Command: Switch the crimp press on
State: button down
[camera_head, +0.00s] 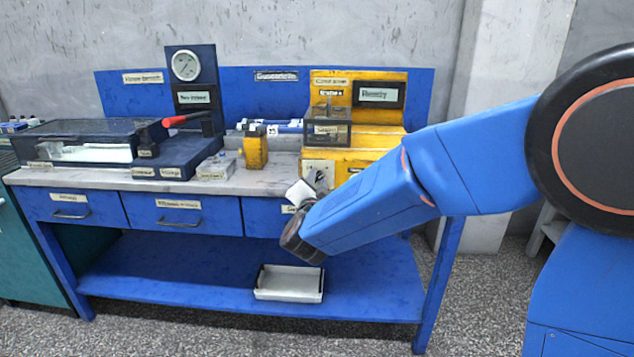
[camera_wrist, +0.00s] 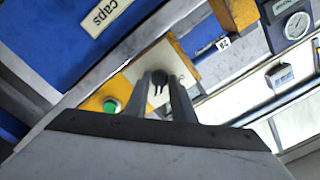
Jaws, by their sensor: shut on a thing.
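The yellow crimp press (camera_head: 365,140) stands at the right end of the blue bench, with a dark display (camera_head: 381,95) that seems to read "Ready". A pale control plate (camera_head: 318,168) is on its lower front. My gripper (camera_head: 318,182) is at this plate, its fingers partly hidden by the wrist in the head view. In the wrist view, the two fingertips (camera_wrist: 163,92) are closed around a small dark knob (camera_wrist: 159,76) on the pale plate. A green button (camera_wrist: 111,105) sits on yellow beside the fingers, to the left.
A yellow block (camera_head: 255,150) stands on the bench left of the press. Further left are a dark machine with a red-handled lever (camera_head: 183,119) and a round gauge (camera_head: 186,65). Drawers (camera_head: 180,215) run below the top. A white tray (camera_head: 289,283) lies on the lower shelf.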

dwell(0.3)
jog(key=c, duration=1.8)
grip_release()
jog(key=s, duration=1.7)
jog(key=shift+s+a, duration=0.2)
jog(key=shift+a, duration=0.1)
